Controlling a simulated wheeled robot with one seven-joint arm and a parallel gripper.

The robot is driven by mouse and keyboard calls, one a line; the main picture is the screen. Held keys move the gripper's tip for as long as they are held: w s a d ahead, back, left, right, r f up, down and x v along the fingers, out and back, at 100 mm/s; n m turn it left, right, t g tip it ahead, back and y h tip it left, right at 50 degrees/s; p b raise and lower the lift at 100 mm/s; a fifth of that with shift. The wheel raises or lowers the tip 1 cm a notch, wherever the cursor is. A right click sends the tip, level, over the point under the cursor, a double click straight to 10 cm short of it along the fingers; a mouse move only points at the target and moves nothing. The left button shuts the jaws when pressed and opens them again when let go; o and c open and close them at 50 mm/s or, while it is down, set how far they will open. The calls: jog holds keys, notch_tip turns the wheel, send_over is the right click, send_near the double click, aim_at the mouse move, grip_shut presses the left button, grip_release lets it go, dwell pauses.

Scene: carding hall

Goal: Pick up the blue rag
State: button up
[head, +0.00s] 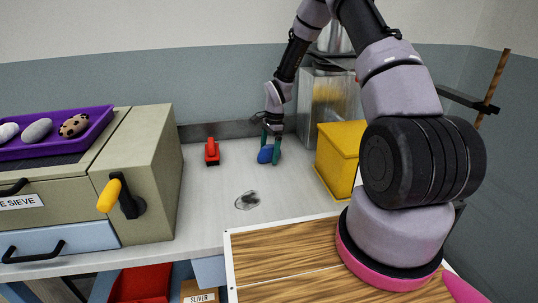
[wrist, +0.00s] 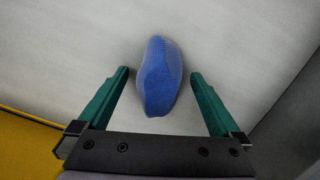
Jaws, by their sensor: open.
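The blue rag (head: 265,155) lies bunched on the pale worktop near the back wall, partly hidden by my gripper in the head view. In the wrist view the blue rag (wrist: 160,76) is an elongated lump just ahead of and between the two green fingers. My gripper (head: 271,147) reaches down over it; in the wrist view my gripper (wrist: 160,72) is open, with a gap between each fingertip and the rag. The rag's lower end sits between the finger tips.
A yellow box (head: 338,160) stands close to the right of my gripper. A red object (head: 212,152) is to the left. A grey patch (head: 247,200) lies on the worktop in front. A drawer cabinet (head: 150,170) with a purple tray (head: 95,125) stands at left.

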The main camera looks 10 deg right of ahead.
aim_at(269, 145)
jog(key=c, duration=1.3)
jog(key=shift+r, duration=0.1)
notch_tip(269, 145, up, 10)
jog(key=shift+f, duration=0.1)
